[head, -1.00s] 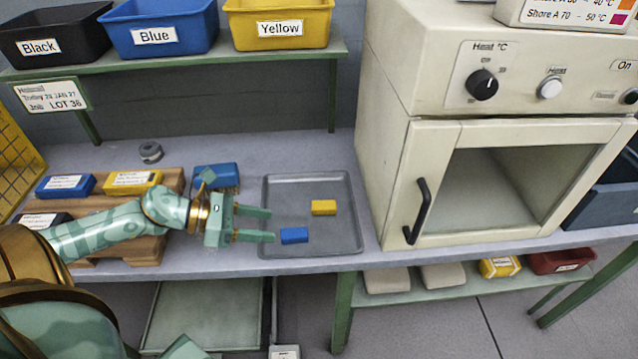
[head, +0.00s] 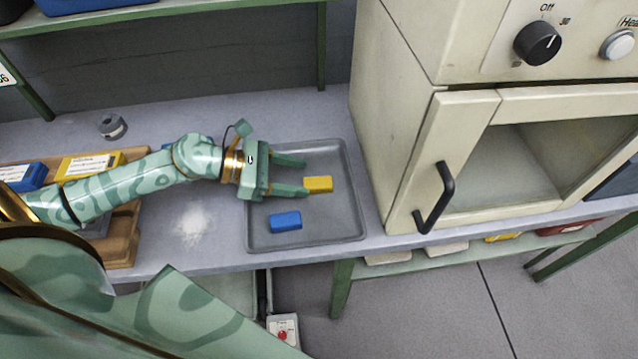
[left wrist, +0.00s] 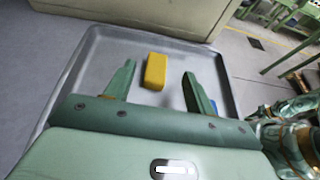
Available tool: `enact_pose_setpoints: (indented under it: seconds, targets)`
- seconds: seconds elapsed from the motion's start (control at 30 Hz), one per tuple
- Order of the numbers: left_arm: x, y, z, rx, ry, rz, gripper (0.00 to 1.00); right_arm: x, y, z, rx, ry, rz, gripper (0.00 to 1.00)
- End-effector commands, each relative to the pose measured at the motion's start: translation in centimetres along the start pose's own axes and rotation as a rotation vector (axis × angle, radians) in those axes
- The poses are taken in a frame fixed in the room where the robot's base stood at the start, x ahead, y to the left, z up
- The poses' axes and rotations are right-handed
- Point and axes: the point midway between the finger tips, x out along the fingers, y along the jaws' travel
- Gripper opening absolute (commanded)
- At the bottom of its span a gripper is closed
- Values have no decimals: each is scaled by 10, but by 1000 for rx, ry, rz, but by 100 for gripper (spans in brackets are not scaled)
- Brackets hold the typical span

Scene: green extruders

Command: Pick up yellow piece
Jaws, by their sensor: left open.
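The yellow piece (head: 318,184) is a small block lying on the grey tray (head: 340,230). A blue piece (head: 285,221) lies on the same tray, nearer the front. My left gripper (head: 306,177) is open and empty over the tray, its fingers pointing right toward the yellow piece. In the left wrist view the yellow piece (left wrist: 155,71) sits ahead, between the lines of the two open fingers (left wrist: 158,82). I cannot tell whether a finger touches it. The blue piece is mostly hidden behind the right finger there. My right gripper is not in view.
A cream oven (head: 410,120) with a black door handle (head: 437,200) stands close to the tray's right side. A wooden block (head: 128,225) with labelled pieces lies left, under my arm. A grey ring-shaped item (head: 112,126) sits at the back. A green shelf (head: 200,14) runs above.

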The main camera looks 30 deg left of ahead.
Motion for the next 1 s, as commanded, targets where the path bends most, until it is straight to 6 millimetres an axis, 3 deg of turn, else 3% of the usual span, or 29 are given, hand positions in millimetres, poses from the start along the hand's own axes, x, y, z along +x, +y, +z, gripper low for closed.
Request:
enact_pose_setpoints:
  seconds: [0.23, 0.5, 0.77, 0.93, 1.0]
  targets:
    - [24, 1, 0, 0, -2, 0, 55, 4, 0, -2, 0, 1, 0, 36]
    - [63, 4, -3, 0, -2, 0, 55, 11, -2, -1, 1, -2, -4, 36]
    - [67, 4, -2, 0, 0, 0, 55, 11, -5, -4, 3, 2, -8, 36]
    - [67, 4, -2, 0, 0, 0, 10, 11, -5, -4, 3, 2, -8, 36]
    - [67, 4, -3, 0, 0, 0, 6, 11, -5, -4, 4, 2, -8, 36]
